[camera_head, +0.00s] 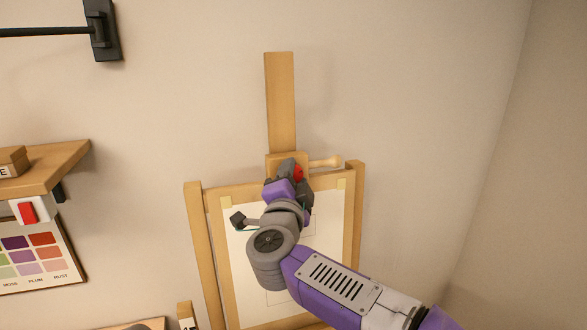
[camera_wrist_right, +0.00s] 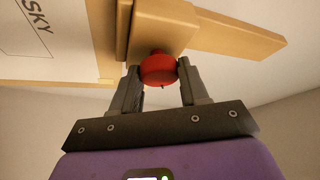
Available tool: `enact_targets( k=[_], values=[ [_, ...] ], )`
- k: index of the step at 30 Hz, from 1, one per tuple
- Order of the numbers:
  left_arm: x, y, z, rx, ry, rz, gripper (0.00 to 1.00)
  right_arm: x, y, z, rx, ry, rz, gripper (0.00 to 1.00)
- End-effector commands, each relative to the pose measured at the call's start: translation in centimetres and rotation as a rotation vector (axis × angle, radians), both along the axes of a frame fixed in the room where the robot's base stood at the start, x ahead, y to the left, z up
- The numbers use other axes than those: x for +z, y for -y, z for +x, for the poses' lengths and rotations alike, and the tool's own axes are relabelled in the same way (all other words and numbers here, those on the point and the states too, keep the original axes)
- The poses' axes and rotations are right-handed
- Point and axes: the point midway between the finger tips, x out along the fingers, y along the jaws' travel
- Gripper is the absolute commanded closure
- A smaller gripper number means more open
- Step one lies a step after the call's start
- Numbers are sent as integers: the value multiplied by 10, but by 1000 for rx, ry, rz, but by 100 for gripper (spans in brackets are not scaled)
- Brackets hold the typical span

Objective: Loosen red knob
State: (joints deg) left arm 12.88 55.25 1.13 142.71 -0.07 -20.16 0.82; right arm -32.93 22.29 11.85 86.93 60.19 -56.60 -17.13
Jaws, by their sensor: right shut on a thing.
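The red knob (camera_wrist_right: 158,69) sits on the wooden block (camera_wrist_right: 163,22) of the easel. In the head view only a small part of the red knob (camera_head: 299,172) shows beside my gripper. My right gripper (camera_wrist_right: 158,78) has its two fingers on either side of the knob and is shut on it. In the head view my right gripper (camera_head: 288,171) reaches up to the easel's clamp block (camera_head: 272,160), and it hides most of the knob. My left gripper is in neither view.
The easel (camera_head: 195,240) holds a taped white sheet (camera_head: 240,270) below the block. A wooden shelf (camera_head: 60,165) and a colour chart (camera_head: 40,262) are on the left wall. The wall at right is bare.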

Motion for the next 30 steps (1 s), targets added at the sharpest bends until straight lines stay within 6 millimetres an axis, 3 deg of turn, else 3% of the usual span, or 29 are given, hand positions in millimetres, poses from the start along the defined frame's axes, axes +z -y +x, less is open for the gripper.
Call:
enact_targets(
  k=[12, 30],
  values=[
    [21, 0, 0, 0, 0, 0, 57, 4, 1, 0, -25, -66, 214, 86],
    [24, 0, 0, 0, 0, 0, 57, 3, 1, 0, -30, -78, 255, 86]
  ],
)
